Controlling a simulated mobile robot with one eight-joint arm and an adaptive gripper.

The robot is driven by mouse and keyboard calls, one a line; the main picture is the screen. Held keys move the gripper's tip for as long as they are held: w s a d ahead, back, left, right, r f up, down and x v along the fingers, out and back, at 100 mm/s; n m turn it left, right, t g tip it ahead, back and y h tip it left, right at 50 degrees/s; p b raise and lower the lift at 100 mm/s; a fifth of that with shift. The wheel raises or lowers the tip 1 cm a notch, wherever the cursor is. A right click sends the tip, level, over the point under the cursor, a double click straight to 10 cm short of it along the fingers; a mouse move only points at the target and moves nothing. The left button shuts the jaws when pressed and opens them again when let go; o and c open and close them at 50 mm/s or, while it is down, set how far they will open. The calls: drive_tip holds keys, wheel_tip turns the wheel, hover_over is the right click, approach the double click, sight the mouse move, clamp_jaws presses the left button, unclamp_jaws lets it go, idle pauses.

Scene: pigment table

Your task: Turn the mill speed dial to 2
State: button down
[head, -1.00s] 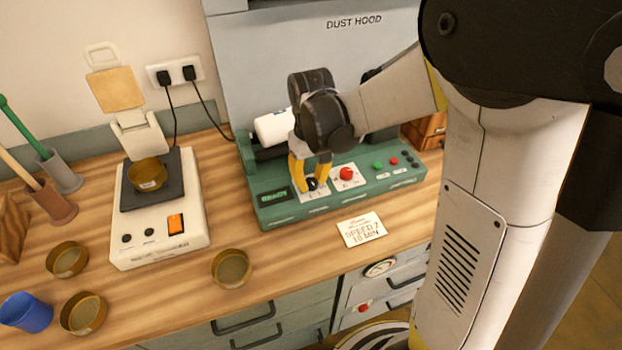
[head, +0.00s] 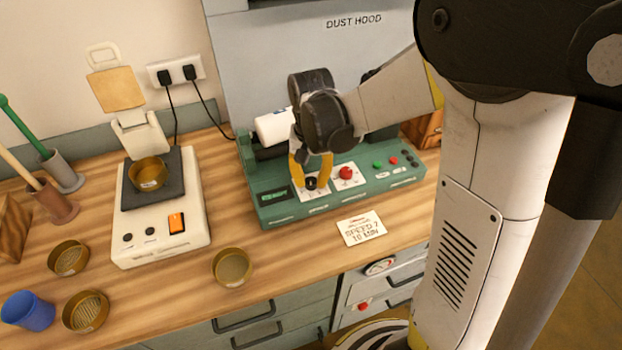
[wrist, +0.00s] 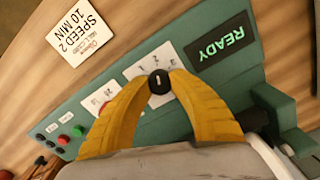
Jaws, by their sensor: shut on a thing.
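The mill is a green machine (head: 270,213) with a white drum (head: 273,128), standing under the dust hood. Its speed dial (head: 311,184) is a small black knob on a white plate at the front left of the panel. In the wrist view the dial (wrist: 159,82) shows a short white pointer line; the small marks around it are too blurred to read surely. My gripper (wrist: 158,80) points down at the panel, its two yellow fingers shut on the dial from both sides. In the head view my gripper (head: 312,177) partly covers the dial.
A display (wrist: 222,42) beside the dial reads READY. A red button (head: 346,172) sits close right of the dial, with small green and red buttons beyond. A card (head: 361,229) reading SPEED 2, 10 MIN lies in front. A scale (head: 160,245) and several brass sieves stand left.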

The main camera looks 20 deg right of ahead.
sight(311, 180)
idle(0.3)
drive_tip(key=c, duration=1.1)
unclamp_jaws()
wheel_tip(311, 180, up, 12)
drive_tip(key=s+n+t, duration=0.1)
drive_tip(key=s+t, duration=0.1)
drive_tip(key=s, duration=0.2)
drive_tip(key=s+n+t, duration=0.2)
drive_tip(key=s, duration=0.2)
drive_tip(key=s+r+n+t, duration=0.1)
drive_tip(key=s+t, duration=0.2)
drive_tip(key=s, duration=0.1)
drive_tip(key=shift+s, duration=0.35)
